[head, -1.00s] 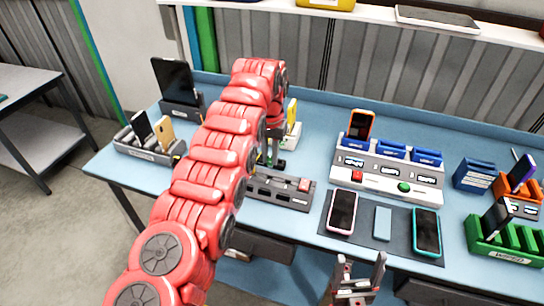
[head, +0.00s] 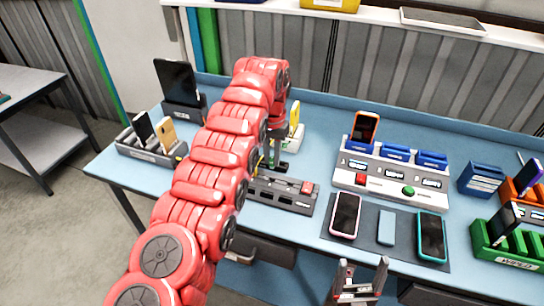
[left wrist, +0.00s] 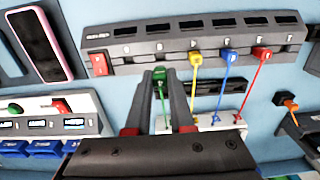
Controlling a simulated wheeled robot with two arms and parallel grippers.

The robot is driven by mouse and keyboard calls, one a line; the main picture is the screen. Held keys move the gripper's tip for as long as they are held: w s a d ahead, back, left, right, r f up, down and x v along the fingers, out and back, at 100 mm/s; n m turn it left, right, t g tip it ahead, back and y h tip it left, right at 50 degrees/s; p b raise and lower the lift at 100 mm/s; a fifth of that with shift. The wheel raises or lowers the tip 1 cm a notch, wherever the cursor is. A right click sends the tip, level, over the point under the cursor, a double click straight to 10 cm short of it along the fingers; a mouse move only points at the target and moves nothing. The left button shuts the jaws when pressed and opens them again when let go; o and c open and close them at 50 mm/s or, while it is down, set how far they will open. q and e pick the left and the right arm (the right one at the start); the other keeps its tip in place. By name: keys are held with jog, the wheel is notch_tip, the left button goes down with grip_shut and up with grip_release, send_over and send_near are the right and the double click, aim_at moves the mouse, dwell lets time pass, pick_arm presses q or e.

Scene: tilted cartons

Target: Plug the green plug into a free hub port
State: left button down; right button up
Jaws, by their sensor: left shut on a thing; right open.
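The dark hub bar (head: 300,204) lies at the front of the blue table, with a red switch at its right end. In the left wrist view the hub (left wrist: 140,46) runs across the top with a row of slots. My left gripper (left wrist: 169,76) is shut on the green plug (left wrist: 159,74), just short of the hub's edge near the red switch. A yellow plug (left wrist: 195,58), a blue plug (left wrist: 229,54) and a red plug (left wrist: 262,53) sit along the hub's edge, cables trailing. In the head view, my arm partly hides the hub. My right gripper (head: 360,285) is open and empty at the front.
An orange plug (left wrist: 290,103) sits on a dark holder in the left wrist view. A green rack (head: 505,246) stands far right.

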aim_at(272, 165)
pick_arm(q)
jog(key=shift+w+f+b, duration=0.1)
jog(key=shift+f+b, duration=1.65)
jog(key=shift+f, duration=0.8)
jog(key=shift+f+b, duration=0.55)
jog(key=shift+f, duration=0.15)
jog(key=shift+c, duration=1.5)
grip_release()
jog(key=shift+r, duration=0.1)
notch_tip(272, 165, up, 3)
jog(key=p, duration=0.2)
jog(key=shift+r+p, duration=0.1)
jog(key=shift+p, duration=0.25)
jog(key=shift+r+p, duration=1.85)
